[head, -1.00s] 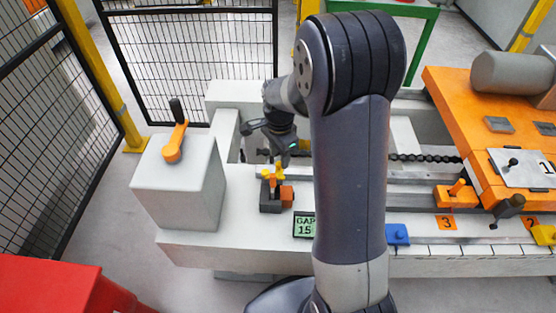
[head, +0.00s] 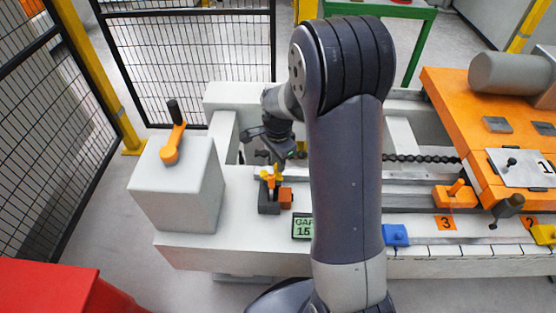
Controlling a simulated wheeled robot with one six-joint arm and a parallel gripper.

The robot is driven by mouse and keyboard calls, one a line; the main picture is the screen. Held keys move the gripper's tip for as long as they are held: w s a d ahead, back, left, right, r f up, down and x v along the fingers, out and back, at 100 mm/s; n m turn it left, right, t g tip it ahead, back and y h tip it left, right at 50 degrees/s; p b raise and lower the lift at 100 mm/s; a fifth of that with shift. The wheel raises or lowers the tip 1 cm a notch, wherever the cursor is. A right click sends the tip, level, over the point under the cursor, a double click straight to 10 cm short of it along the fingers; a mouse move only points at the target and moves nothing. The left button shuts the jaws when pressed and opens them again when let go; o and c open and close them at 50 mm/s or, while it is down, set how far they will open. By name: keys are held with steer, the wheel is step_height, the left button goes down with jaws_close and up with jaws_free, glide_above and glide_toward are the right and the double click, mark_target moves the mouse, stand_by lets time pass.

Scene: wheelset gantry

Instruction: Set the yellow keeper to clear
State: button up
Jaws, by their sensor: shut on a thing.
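The yellow keeper (head: 268,175) sits on top of a small dark block (head: 268,201) with an orange piece (head: 285,196) at its right side, on the pale bench left of the "GAP 15" display. My gripper (head: 276,165) is above the block, reaching down to the keeper, and is shut on it. The fingertips are small and partly merge with the keeper, so the exact grip is hard to see. I cannot read any "clear" mark by the keeper.
A grey box with an orange lever (head: 172,147) stands to the left. A blue piece (head: 396,235) and an orange carriage (head: 450,100) lie farther right. My arm hides the middle of the bench.

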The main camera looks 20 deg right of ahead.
steer(key=shift+w, duration=0.1)
jaws_close()
steer(key=w+a+n+p, duration=0.4)
steer(key=a+n, duration=0.1)
steer(key=n, duration=1.4)
steer(key=shift+n+p, duration=0.35)
steer(key=shift+n, duration=0.05)
steer(key=shift+a, duration=0.1)
steer(key=o, duration=0.9)
jaws_free()
steer(key=shift+r, duration=0.1)
